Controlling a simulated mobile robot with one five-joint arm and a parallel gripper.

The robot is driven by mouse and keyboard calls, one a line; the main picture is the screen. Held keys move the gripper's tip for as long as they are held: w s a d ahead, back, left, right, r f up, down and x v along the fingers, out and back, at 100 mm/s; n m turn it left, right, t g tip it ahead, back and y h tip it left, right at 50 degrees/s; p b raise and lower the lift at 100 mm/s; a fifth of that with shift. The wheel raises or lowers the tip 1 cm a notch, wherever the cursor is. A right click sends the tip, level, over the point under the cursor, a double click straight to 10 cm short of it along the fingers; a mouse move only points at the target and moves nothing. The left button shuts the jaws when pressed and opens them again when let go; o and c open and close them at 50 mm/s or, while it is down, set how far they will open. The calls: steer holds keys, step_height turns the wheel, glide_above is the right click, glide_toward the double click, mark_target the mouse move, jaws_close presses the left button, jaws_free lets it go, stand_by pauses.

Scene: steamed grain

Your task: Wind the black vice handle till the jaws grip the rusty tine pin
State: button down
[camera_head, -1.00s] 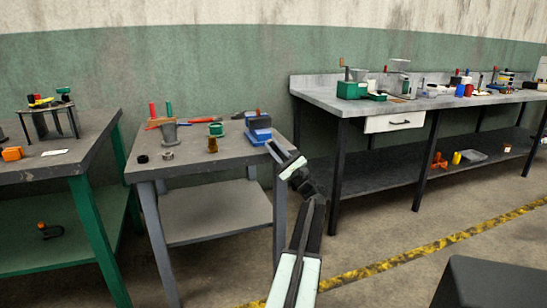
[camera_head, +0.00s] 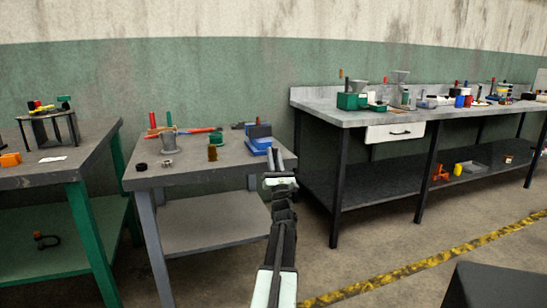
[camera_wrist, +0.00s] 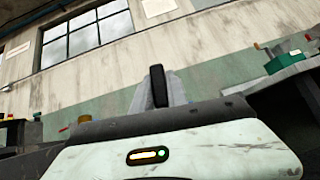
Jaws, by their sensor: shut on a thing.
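The blue vice (camera_head: 259,141) stands at the right end of the small grey table in the head view. My gripper (camera_head: 275,158) is just to the right and front of it, fingers pointing up, at the table's right edge. In the wrist view my gripper (camera_wrist: 170,90) is shut on a black bar, by its look the black vice handle (camera_wrist: 158,86), which stands upright between the grey fingers. In the head view the handle is too small to make out. The rusty tine pin and the gap of the jaws cannot be made out.
The small table (camera_head: 190,178) also holds a grey cup-like part (camera_head: 168,143), a brown cylinder (camera_head: 212,153) and a black ring (camera_head: 141,167). A long workbench (camera_head: 350,120) stands to the right, a green-legged bench (camera_head: 85,225) to the left.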

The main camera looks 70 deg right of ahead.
steer(key=shift+s+m+g, duration=0.1)
steer(key=shift+m+g, duration=0.4)
steer(key=shift+m, duration=0.1)
steer(key=c, duration=1.6)
jaws_free()
steer(key=shift+f, duration=0.1)
steer(key=b+v, duration=0.5)
steer(key=v, duration=0.2)
steer(key=shift+f, duration=0.2)
steer(key=shift+s+a+f, duration=0.1)
steer(key=shift+a, duration=0.1)
